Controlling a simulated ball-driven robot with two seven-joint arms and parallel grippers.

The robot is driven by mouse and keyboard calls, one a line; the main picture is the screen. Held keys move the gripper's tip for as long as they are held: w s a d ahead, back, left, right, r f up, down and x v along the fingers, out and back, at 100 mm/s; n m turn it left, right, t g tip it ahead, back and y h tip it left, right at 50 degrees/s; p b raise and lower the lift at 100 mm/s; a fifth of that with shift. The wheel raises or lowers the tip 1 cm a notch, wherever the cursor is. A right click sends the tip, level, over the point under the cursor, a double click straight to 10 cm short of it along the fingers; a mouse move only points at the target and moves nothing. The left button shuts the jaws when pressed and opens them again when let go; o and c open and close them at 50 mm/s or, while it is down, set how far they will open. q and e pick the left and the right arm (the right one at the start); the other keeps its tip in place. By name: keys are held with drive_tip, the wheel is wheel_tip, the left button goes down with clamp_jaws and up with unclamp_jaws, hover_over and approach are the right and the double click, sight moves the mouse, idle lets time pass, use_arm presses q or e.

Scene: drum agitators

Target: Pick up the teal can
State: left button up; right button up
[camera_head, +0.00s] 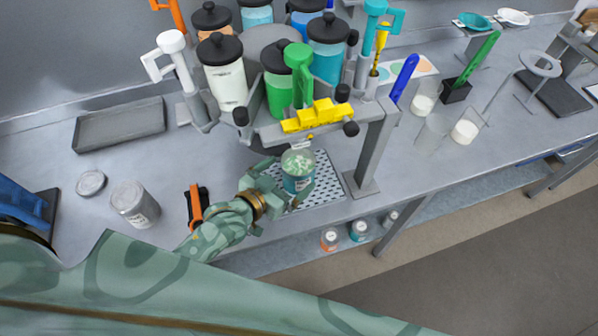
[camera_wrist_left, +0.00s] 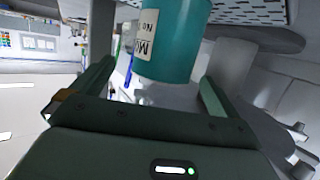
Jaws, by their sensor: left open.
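The teal can (camera_head: 298,172) stands on the perforated drip grate under the dispensing machine. Its top looks pale green, and its body is teal with a label. My left gripper (camera_head: 285,182) is open at the can, with a finger on either side of it. In the left wrist view the teal can (camera_wrist_left: 172,48) fills the upper middle, its pale label facing left. The open fingers (camera_wrist_left: 156,76) flank its near end, and a gap shows beside the left finger. Part of the can is hidden by the gripper in the head view. My right gripper is not in view.
The dispensing machine (camera_head: 368,150) with coloured canisters rises behind and above the can, its post to the right. An orange-and-black tool (camera_head: 196,206) lies beside my left arm. Several cans sit on the lower shelf.

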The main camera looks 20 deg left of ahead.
sight(308, 158)
use_arm(q)
drive_tip(key=x, duration=0.3)
drive_tip(key=b+x, duration=0.1)
drive_tip(key=x, duration=0.2)
drive_tip(key=shift+a+f, duration=0.25)
drive_tip(key=shift+s, duration=0.1)
drive_tip(key=shift+c, duration=1.2)
drive_tip(key=c, duration=1)
drive_tip(key=shift+r, duration=0.1)
drive_tip(key=shift+c, duration=1)
drive_tip(key=shift+r, duration=0.1)
